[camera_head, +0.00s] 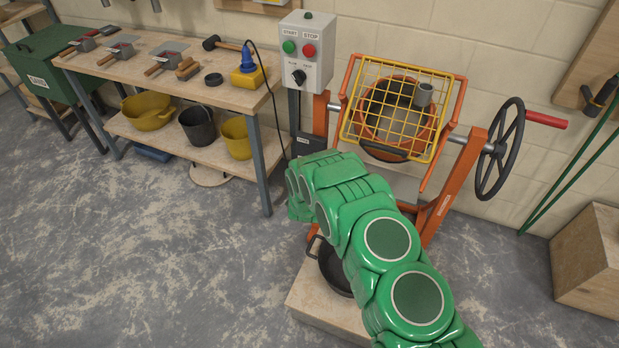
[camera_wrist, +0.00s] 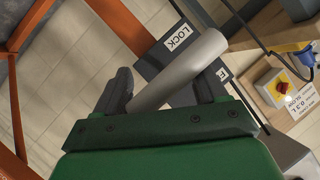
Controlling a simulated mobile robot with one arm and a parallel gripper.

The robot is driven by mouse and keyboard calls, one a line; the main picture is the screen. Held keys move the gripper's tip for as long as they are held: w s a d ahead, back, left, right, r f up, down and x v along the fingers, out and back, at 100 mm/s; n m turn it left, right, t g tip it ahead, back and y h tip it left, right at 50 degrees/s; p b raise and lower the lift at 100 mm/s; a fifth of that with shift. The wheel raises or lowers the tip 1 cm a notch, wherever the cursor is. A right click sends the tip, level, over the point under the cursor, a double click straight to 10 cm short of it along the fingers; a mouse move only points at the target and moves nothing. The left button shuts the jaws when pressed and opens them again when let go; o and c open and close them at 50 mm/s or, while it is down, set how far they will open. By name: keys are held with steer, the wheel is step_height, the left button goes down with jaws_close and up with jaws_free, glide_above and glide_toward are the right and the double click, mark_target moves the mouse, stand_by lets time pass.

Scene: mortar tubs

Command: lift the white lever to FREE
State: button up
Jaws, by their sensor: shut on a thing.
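The white lever (camera_wrist: 182,68), a pale grey-white rod, slants across the wrist view between the dark fingers of my gripper (camera_wrist: 163,90). My gripper is shut on it. Behind the lever is a dark plate (camera_wrist: 151,65) with a LOCK label (camera_wrist: 178,37) and a second label starting with F (camera_wrist: 222,74), mostly hidden. The lever crosses in front of the plate between the two labels; its pivot is not clear. In the head view my green arm covers the lever and gripper; a small dark plate (camera_head: 305,146) shows just above it.
The orange mixer frame (camera_head: 449,187) holds a drum under a yellow grid guard (camera_head: 443,102), with a black handwheel (camera_head: 478,165) at right. A START/STOP box (camera_head: 320,75) is above. A workbench (camera_head: 219,94) stands left; a black tub (camera_head: 331,272) sits below my arm. Floor at left is clear.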

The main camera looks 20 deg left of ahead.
steer(key=shift+s+a+r+g, duration=0.3)
steer(key=shift+s+r+g, duration=0.05)
steer(key=shift+r+g, duration=0.15)
steer(key=shift+s+a+r+g, duration=0.3)
steer(key=shift+r+g, duration=0.15)
steer(key=shift+g, duration=0.05)
steer(key=shift+w+r, duration=0.1)
steer(key=shift+r, duration=0.55)
steer(key=shift+w+a+r, duration=0.1)
steer(key=shift+a+r, duration=0.05)
steer(key=shift+r, duration=0.05)
steer(key=o, duration=1.4)
steer(key=shift+o, duration=0.2)
steer(key=shift+d+f, duration=0.1)
steer(key=shift+d, duration=0.15)
steer(key=shift+w+d, duration=0.1)
steer(key=shift+d, duration=0.15)
steer(key=v, duration=0.7)
steer(key=shift+s, duration=0.3)
